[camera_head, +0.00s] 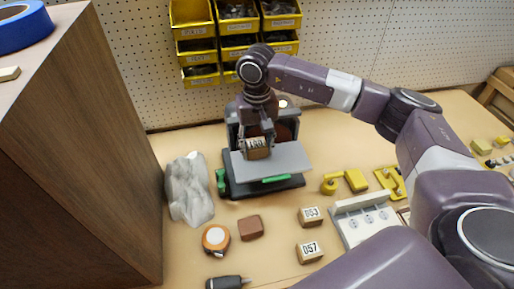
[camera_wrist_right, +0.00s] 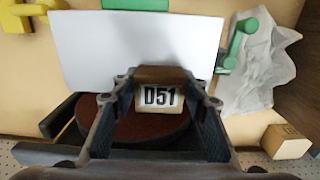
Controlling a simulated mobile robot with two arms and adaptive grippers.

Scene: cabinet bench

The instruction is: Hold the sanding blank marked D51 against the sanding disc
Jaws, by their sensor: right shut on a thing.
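The sanding blank marked D51 (camera_wrist_right: 160,97) is a small wooden block with a white label. My right gripper (camera_head: 259,146) is shut on it, one finger on each side, and it also shows in the right wrist view (camera_wrist_right: 158,110). The blank is over the sander's grey work table (camera_head: 285,160), close to the reddish-brown sanding disc (camera_wrist_right: 135,122). The gripper hides part of the disc, and I cannot tell whether blank and disc touch. Two similar blocks, seemingly marked 053 (camera_head: 311,216) and 057 (camera_head: 310,252), lie on the bench. My left gripper is not in view.
A crumpled grey-white sheet (camera_head: 188,188) lies left of the sander, beside a wooden cabinet (camera_head: 115,150). A tape measure (camera_head: 215,239) and a brown block (camera_head: 250,227) lie in front. Yellow parts (camera_head: 346,182) and a white rack (camera_head: 362,217) are at the right. Yellow bins (camera_head: 238,27) hang behind.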

